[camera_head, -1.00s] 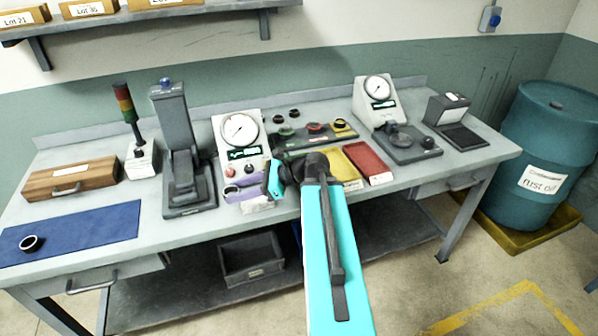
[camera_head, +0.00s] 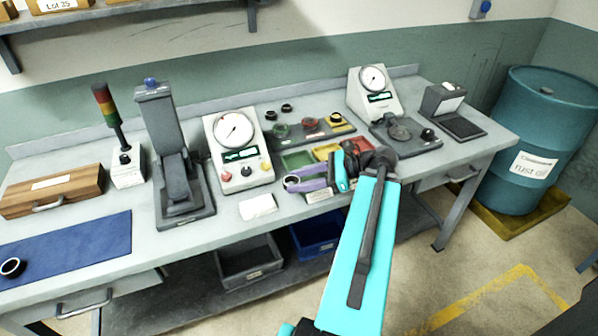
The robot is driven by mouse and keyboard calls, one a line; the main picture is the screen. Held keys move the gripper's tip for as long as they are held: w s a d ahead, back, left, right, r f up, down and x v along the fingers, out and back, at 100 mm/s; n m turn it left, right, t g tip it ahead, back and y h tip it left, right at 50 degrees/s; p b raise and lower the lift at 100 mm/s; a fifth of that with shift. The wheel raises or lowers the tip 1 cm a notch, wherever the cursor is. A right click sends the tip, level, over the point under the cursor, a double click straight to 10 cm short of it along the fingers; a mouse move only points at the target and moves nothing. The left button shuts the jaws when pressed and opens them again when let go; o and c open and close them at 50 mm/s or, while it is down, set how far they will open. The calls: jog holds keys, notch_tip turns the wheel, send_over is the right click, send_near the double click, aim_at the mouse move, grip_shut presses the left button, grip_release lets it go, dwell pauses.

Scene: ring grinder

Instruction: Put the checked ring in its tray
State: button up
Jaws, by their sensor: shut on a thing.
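My gripper (camera_head: 292,182) has purple fingers and hangs over the front of the bench, just in front of the green tray (camera_head: 297,160). It is shut on a small ring (camera_head: 291,180), of which only a little dark shows between the fingertips. A yellow tray (camera_head: 325,151) and a red tray (camera_head: 362,144) stand to the right of the green one, partly hidden by my wrist. Which tray belongs to the ring cannot be read from the labels. Another dark ring (camera_head: 12,267) lies on the blue mat (camera_head: 75,245) at the far left.
A dial gauge stand (camera_head: 233,142) with buttons is left of the trays, with a white card before it. A dark rack (camera_head: 308,133) with several ring-like pieces stands behind the trays. A grey press (camera_head: 172,160) and a second gauge (camera_head: 377,95) flank them.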

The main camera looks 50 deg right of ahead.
jog(key=shift+s+d, duration=0.2)
jog(key=shift+s, duration=0.05)
jog(key=shift+w, duration=0.1)
jog(key=p, duration=0.4)
send_over(305, 165)
jog(key=shift+s+a+f, duration=0.35)
jog(key=shift+a+f, duration=0.05)
jog(key=shift+f, duration=0.25)
dwell(0.5)
jog(key=shift+w+d+f, duration=0.1)
jog(key=shift+w+d, duration=0.2)
jog(key=shift+d, duration=0.1)
jog(key=shift+f+p, duration=0.75)
jog(key=shift+f, duration=1)
jog(key=shift+s+f, duration=0.1)
jog(key=shift+f, duration=0.25)
jog(key=o, duration=0.9)
jog(key=shift+s+a+f, duration=0.1)
